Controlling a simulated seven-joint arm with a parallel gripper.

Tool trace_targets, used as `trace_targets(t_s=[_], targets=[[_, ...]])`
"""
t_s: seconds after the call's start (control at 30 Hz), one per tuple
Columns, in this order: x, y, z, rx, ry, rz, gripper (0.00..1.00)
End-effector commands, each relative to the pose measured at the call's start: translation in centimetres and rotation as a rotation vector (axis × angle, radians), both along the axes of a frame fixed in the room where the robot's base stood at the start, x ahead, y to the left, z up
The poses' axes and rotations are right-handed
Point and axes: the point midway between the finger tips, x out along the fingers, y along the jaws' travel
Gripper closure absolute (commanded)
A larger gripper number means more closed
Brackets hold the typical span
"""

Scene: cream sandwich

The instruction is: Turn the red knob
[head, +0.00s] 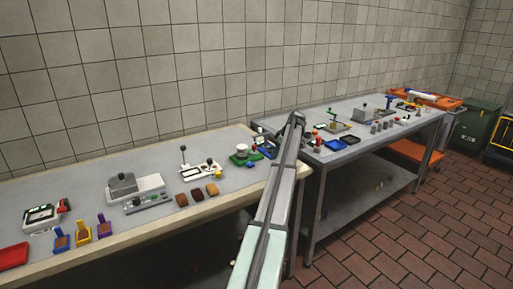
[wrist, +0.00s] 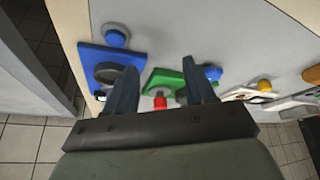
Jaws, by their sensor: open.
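In the wrist view a small red knob (wrist: 160,103) shows between the two fingers, at the near edge of a green plate (wrist: 163,80). My gripper (wrist: 160,68) is open, its fingers spread over the green plate with nothing held between them. I cannot tell how far the fingers are above the knob, and the palm hides the area nearest it. In the head view my arm reaches over the gap between the two tables, and the gripper itself is hidden.
Another blue knob (wrist: 213,72) and a yellow knob (wrist: 264,86) are to the right. The left table (head: 100,250) holds several devices.

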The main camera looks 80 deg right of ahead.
Motion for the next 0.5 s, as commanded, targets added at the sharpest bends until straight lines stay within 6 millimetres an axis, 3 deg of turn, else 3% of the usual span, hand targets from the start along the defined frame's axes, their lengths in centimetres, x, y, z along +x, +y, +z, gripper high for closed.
trace_targets(t_s=[0.1, 0.2, 0.37, 0.5], targets=[[-3.1, 1.6, -1.5, -0.007, -0.089, -0.05, 0.46], [-4.3, 2.6, -2.1, -0.027, -0.188, -0.087, 0.46], [-3.0, 3.5, -1.7, -0.074, -0.345, -0.12, 0.46], [-1.1, 3.7, 0.2, -0.127, -0.487, -0.147, 0.46]])
